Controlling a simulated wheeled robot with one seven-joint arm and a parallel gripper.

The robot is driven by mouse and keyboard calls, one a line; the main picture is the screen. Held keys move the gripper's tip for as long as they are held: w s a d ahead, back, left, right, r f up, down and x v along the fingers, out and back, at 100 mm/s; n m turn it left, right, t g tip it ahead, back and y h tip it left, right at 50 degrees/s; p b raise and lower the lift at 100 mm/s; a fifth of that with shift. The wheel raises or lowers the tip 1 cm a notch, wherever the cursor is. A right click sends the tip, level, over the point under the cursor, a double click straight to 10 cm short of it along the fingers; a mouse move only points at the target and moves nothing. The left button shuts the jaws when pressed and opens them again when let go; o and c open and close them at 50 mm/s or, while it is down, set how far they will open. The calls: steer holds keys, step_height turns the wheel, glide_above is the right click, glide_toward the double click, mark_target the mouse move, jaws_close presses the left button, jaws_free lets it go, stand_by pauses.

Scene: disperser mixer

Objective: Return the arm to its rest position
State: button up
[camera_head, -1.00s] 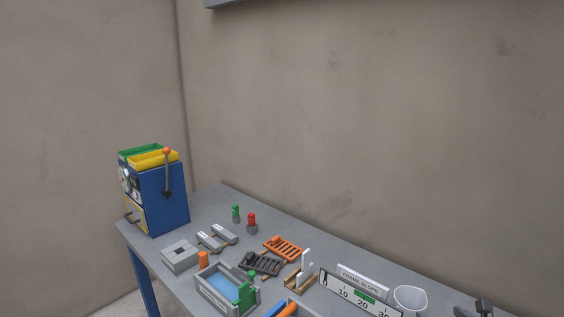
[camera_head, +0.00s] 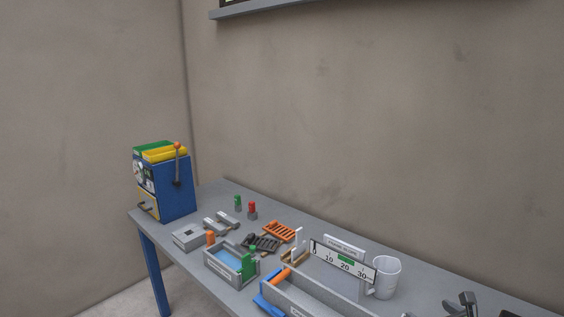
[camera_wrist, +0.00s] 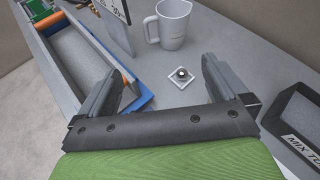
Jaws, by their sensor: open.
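My gripper (camera_wrist: 162,82) shows in the wrist view with its two grey fingers spread wide and nothing held between them. It hangs over the grey bench (camera_wrist: 240,62). A small white square plate with a dark round knob (camera_wrist: 181,75) lies on the bench, seen between the fingers and apart from them. A white mug (camera_wrist: 168,25) stands beyond the fingers. I cannot make out my gripper for certain in the head view, so the arm's overall pose is hidden.
A long grey tray with blue and orange parts (camera_wrist: 85,65) lies left of my gripper. A dark tub (camera_wrist: 300,125) lies right. In the head view, a blue machine with a lever (camera_head: 165,185) stands at the bench's far left, and a scale board (camera_head: 343,262) stands beside the mug (camera_head: 386,278).

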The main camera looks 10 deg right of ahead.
steer(key=a+r+n+g+y+b, duration=0.3)
steer(key=a+n+g+b, duration=0.25)
steer(key=a+n, duration=1.55)
steer(key=s+a+n+b, duration=0.1)
steer(key=s+a+n, duration=0.2)
steer(key=s, duration=0.3)
steer(key=s+a+n+g+h+b, duration=0.1)
steer(key=s+a+n, duration=0.3)
steer(key=s+n, duration=0.2)
steer(key=s+a+r+n+g+b, duration=0.1)
steer(key=s+a+n, duration=0.2)
steer(key=s+n, duration=0.2)
steer(key=shift+s+a+h+b, duration=0.15)
steer(key=shift+s+h+b, duration=0.25)
steer(key=shift+s, duration=0.85)
